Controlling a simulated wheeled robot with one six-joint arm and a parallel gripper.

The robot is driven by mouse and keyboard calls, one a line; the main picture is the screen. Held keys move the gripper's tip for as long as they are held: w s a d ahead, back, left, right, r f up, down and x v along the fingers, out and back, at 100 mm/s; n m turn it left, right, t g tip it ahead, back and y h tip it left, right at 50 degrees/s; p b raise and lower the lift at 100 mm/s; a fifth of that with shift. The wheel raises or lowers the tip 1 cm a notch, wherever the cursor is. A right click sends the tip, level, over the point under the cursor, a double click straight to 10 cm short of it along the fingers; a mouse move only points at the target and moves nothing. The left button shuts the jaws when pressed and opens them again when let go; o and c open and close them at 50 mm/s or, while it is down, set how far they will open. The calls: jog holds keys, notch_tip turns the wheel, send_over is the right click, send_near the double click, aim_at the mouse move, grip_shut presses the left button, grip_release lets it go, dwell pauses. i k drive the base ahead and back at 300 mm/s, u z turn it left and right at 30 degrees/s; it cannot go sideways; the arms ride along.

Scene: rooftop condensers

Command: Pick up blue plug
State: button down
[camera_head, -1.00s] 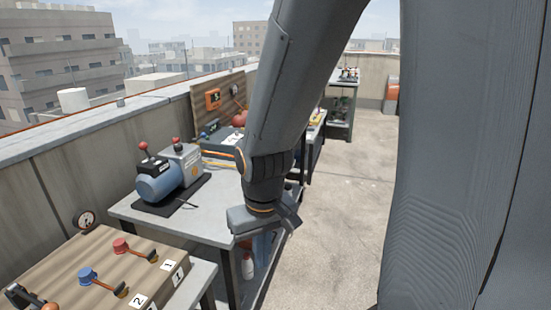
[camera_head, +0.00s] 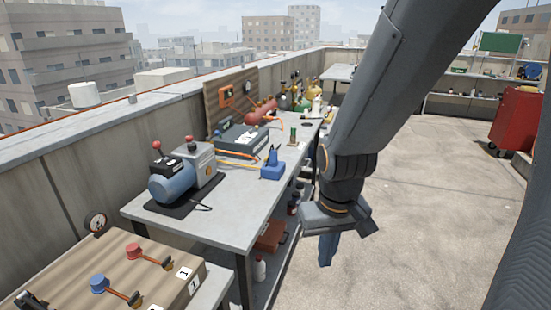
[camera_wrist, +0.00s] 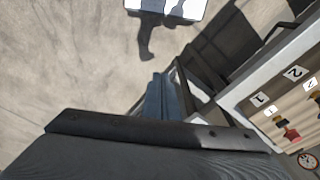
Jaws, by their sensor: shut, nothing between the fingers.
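The blue plug (camera_head: 98,284) is a short blue cap with a strap, on a tilted wooden board (camera_head: 75,268) at the lower left of the head view. A similar red plug (camera_head: 135,250) sits behind it on the board and also shows in the wrist view (camera_wrist: 290,133). I cannot make out the blue plug in the wrist view. My gripper (camera_head: 327,250) is shut and empty, pointing down to the right of the bench, well apart from the blue plug. Its fingers (camera_wrist: 158,97) show close together in the wrist view.
A grey bench (camera_head: 225,215) stands behind the board, carrying a blue pump (camera_head: 175,183) and a blue holder (camera_head: 272,170). A parapet wall (camera_head: 60,185) runs along the left. A red cabinet (camera_head: 517,120) stands far right. The floor right of the bench is open.

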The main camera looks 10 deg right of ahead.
aim_at(273, 154)
jog(key=z, duration=1.9)
jog(key=i, duration=1.4)
jog(key=u, duration=2.8)
jog(key=i, duration=0.5)
jog(key=z, duration=0.1)
